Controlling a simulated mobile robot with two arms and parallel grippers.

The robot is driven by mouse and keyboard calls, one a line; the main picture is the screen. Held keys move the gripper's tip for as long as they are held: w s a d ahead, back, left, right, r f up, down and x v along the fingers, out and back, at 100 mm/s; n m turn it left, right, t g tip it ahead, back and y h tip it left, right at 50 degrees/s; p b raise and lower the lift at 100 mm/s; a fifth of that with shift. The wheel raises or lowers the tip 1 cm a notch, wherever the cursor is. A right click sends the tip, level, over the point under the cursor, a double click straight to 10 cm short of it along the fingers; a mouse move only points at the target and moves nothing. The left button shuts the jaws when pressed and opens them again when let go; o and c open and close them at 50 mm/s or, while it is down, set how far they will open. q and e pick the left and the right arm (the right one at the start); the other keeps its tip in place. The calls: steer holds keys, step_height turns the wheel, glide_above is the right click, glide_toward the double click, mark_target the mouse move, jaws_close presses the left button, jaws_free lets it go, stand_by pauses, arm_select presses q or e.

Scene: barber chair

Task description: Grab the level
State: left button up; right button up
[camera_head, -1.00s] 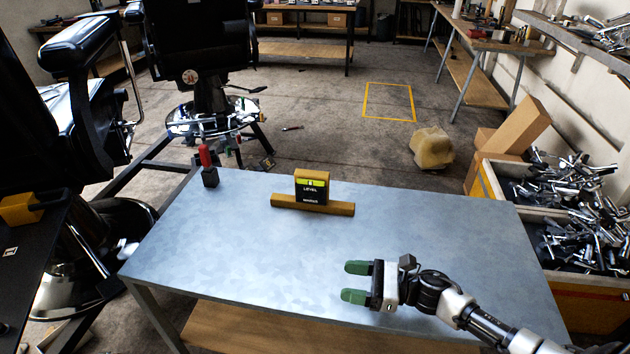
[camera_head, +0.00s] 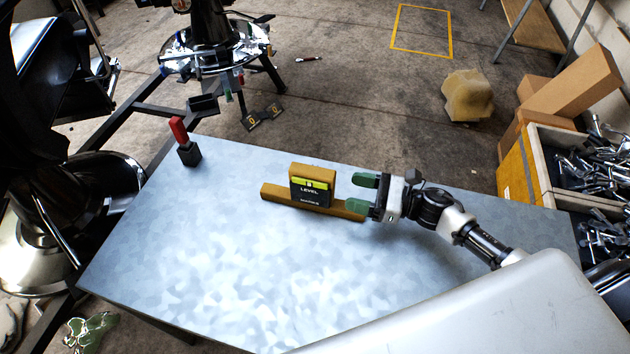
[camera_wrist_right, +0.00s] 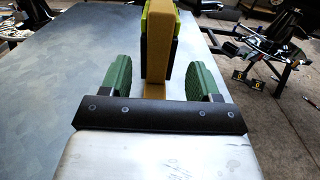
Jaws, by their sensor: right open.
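The level (camera_head: 311,187) is a yellow-brown upright block with a black front, a lime-green strip and the word LEVEL, on a long wooden base bar (camera_head: 278,196). It stands on the metal table. My right gripper (camera_head: 360,193) is open at the right end of the base bar. In the right wrist view, the level (camera_wrist_right: 160,40) stands ahead, between the lines of the two green fingers of the gripper (camera_wrist_right: 160,82). The bar's near end lies between the fingers; the upright block is farther ahead. I cannot tell whether a finger touches it. My left gripper is not in view.
The metal table (camera_head: 220,260) is mostly clear. A red-handled tool in a black holder (camera_head: 185,145) stands at its far left corner. Crates of metal parts (camera_head: 560,165) and cardboard boxes (camera_head: 570,80) stand beyond the right edge. A barber chair base (camera_head: 215,45) is behind.

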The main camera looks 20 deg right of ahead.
mark_target(321, 186)
steer(key=x, duration=0.2)
steer(key=shift+a+r, duration=0.2)
steer(key=shift+a, duration=0.2)
steer(key=shift+w+a+f, duration=0.1)
steer(key=shift+w+a, duration=0.1)
steer(key=shift+a, duration=0.05)
steer(key=x, duration=0.1)
steer(key=p+x, duration=0.2)
steer(key=x, duration=0.1)
steer(key=shift+w+f, duration=0.2)
steer(key=shift+f, duration=0.15)
steer(key=shift+w+a+f, duration=0.1)
steer(key=shift+w+a, duration=0.2)
steer(key=shift+a, duration=0.15)
steer(key=shift+c, duration=0.8)
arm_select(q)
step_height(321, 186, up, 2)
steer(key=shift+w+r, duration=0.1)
arm_select(e)
jaws_close()
